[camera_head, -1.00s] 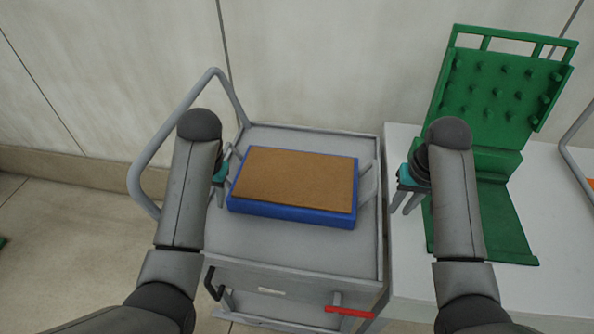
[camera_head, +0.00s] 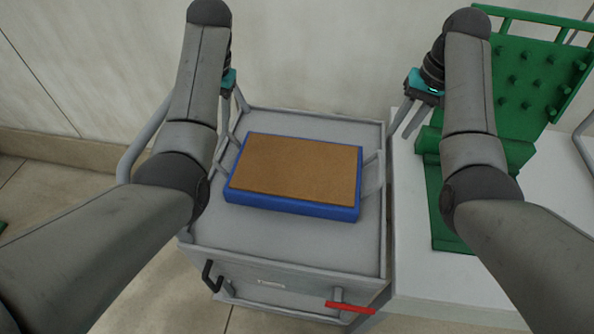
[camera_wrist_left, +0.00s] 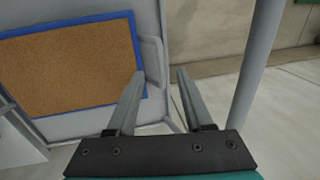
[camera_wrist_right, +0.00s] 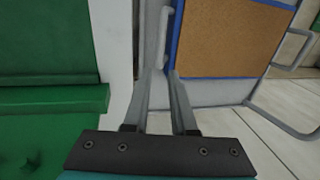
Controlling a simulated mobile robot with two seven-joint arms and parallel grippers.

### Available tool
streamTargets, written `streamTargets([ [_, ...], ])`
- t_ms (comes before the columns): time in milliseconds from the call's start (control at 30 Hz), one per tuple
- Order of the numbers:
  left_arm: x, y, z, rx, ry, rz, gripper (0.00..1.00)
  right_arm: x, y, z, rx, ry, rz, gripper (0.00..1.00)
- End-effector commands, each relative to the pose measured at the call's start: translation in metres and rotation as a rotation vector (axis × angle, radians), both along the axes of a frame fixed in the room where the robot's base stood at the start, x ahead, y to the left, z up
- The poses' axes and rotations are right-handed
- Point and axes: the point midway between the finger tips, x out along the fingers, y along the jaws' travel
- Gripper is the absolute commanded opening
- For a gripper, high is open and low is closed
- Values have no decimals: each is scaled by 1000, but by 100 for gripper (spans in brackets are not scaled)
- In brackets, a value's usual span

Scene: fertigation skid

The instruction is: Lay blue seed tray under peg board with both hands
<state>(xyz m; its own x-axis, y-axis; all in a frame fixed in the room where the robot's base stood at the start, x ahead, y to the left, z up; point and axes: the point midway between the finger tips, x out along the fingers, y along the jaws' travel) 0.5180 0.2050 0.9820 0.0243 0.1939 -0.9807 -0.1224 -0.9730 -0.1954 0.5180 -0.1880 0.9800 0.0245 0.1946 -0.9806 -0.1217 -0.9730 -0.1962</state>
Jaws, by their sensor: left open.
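The blue seed tray (camera_head: 290,206), filled with a flat brown layer, lies on the grey cart top. It has a pale grey handle on each side; the right one (camera_head: 373,174) shows clearly. The green peg board (camera_head: 535,85) leans upright on the white table at the right, partly hidden by my right arm. My left gripper (camera_wrist_left: 161,74) is open and empty, above and beyond the tray's left side; my arm partly hides it in the head view. My right gripper (camera_head: 402,131) is open and empty, above the gap between cart and peg board. Neither touches the tray.
The grey cart (camera_head: 310,245) has a raised rim and a tubular push handle (camera_head: 135,150) at its left. A red lever (camera_head: 350,307) sticks out at its front. The white table (camera_head: 425,270) stands close against its right. A wall is behind.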

Motion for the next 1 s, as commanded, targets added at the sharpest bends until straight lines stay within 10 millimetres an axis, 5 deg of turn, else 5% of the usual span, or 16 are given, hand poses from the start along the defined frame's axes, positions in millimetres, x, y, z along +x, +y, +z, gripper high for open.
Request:
streamTargets([
  [600, 1, 22, -111, 0, 5, 1, 51, 2, 22, -110, -1, 4, 1, 25],
  [1000, 3, 28, -140, 0, 0, 1, 51, 3, 28, -140, -1, 1, -1, 25],
])
